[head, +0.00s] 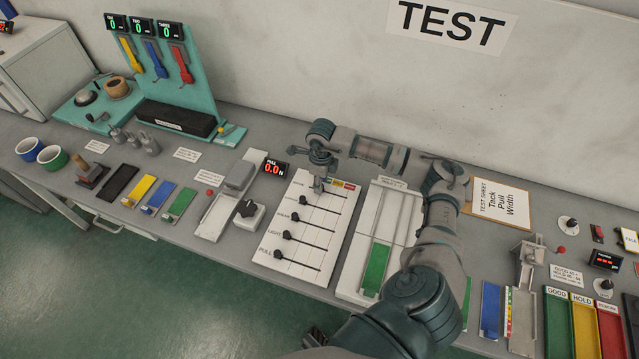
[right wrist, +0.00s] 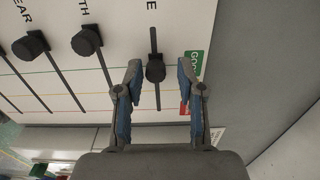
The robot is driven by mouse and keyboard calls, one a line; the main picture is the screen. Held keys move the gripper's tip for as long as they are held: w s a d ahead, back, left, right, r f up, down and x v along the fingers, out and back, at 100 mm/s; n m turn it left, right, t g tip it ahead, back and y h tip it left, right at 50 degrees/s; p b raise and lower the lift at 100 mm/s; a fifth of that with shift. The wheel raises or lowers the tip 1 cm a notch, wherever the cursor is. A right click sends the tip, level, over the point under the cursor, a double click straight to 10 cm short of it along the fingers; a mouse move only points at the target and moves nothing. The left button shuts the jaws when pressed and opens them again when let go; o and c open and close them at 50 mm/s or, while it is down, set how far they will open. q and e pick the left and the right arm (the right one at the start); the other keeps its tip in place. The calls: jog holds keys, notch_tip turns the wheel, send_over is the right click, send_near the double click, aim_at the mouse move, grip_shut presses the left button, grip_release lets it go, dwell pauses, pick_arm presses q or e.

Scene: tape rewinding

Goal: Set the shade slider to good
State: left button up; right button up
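The white slider board (head: 295,262) has several black knobs in slots. The shade slider's knob (right wrist: 155,70) is in the slot whose label ends in E, in the right wrist view. It sits about level with the green GOOD label (right wrist: 194,62), lower along its slot than the neighbouring knobs. My right gripper (head: 318,187) is over this top slot and hides the knob in the head view. In the wrist view its fingers (right wrist: 159,70) stand open on either side of the knob, with a gap on each side.
A black rotary knob (head: 246,208) and a red PULL display (head: 274,169) stand left of the board. A white fixture with a green block (head: 376,270) stands right of it. My right arm crosses above that fixture. The wall is close behind.

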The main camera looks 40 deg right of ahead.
jog(key=shift+s+f, duration=0.1)
jog(key=shift+f, duration=0.05)
notch_tip(320, 180, up, 12)
dwell(0.6)
